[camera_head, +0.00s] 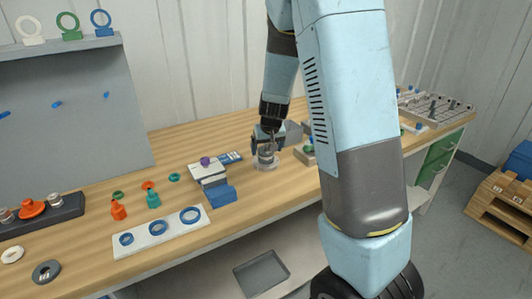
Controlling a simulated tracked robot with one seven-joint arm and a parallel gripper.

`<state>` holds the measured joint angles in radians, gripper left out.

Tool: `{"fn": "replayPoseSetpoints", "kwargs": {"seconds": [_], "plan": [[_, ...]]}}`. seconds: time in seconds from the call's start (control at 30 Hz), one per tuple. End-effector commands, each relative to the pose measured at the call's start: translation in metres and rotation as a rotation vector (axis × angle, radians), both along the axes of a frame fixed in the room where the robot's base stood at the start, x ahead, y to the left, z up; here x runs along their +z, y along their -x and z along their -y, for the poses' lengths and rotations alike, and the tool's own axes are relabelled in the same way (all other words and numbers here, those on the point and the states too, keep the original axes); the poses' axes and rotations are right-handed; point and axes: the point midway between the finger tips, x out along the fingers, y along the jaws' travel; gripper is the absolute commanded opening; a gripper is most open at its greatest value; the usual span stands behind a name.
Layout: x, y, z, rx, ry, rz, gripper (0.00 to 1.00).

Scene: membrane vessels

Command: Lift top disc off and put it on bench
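A small clear round vessel (265,161) stands on the wooden bench (190,140), near the middle of the picture. My gripper (267,143) points down right at the top of this vessel. The fingers are small and dark here, and I cannot tell if they are open or shut, or whether they touch the vessel. A top disc cannot be made out; the gripper covers the upper part of the vessel.
Left of the vessel is a grey and blue block (212,181) with a purple knob. A white plate with blue rings (155,233) lies at the front edge. Orange and teal bottles (118,210) stand nearby.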

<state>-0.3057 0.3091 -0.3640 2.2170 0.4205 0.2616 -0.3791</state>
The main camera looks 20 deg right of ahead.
Motion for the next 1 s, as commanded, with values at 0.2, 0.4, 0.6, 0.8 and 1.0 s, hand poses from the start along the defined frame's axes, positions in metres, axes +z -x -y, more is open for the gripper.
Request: {"fn": "replayPoseSetpoints", "kwargs": {"seconds": [0.2,0.4,0.6,0.8,1.0], "plan": [[0.0,0.0,0.0,0.0,0.0,0.0,0.66],[0.0,0.0,0.0,0.0,0.0,0.0,0.47],[0.0,0.0,0.0,0.0,0.0,0.0,0.31],[0.002,0.0,0.0,0.0,0.0,0.001,0.31],[0.022,-0.001,-0.001,0.003,0.0,0.004,0.31]]}}
